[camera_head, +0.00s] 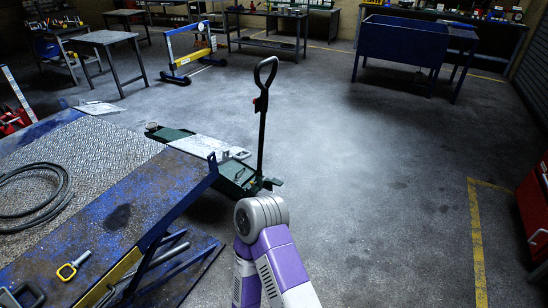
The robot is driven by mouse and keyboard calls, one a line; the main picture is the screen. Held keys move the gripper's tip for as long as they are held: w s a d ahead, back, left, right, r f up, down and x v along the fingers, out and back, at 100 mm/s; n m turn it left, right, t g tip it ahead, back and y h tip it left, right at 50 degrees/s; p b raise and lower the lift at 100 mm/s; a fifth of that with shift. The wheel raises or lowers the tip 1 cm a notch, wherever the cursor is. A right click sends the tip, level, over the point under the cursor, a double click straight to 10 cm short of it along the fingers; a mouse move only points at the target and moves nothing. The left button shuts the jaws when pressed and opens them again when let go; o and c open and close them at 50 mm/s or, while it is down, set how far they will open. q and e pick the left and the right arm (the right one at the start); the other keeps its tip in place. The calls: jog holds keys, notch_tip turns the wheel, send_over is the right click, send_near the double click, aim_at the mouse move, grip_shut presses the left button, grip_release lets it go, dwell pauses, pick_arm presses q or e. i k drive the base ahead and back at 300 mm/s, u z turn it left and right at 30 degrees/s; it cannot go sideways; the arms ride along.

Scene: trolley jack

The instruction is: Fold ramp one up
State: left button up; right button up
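Two light grey metal flaps that look like ramps are at the far end of the blue lift platform (100,150) on the left. One flap (97,107) lies low at the platform's far left corner. The other flap (203,146) lies low at its far right corner, over or beside the green trolley jack (236,174). I cannot tell which one is ramp one. The jack's black handle (262,120) stands upright. A purple and white link of my arm rises at the bottom middle. Neither of my grippers is in view.
A coiled black hose (66,190) and a yellow-handled shackle-like part (68,272) lie on the platform. A blue wheeled stand (190,55), a work table (105,40) and a blue bin (402,42) stand behind. A red cabinet (535,210) is at right. The middle floor is clear.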

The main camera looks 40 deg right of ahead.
aim_at(200, 146)
jog(key=z, duration=0.65)
jog(key=k, duration=0.55)
jog(key=z, duration=0.55)
jog(key=i, duration=0.9)
jog(key=z, duration=0.5)
jog(key=i, duration=1.2)
jog(key=u, duration=1.35)
jog(key=i, duration=0.85)
jog(key=u, duration=0.2)
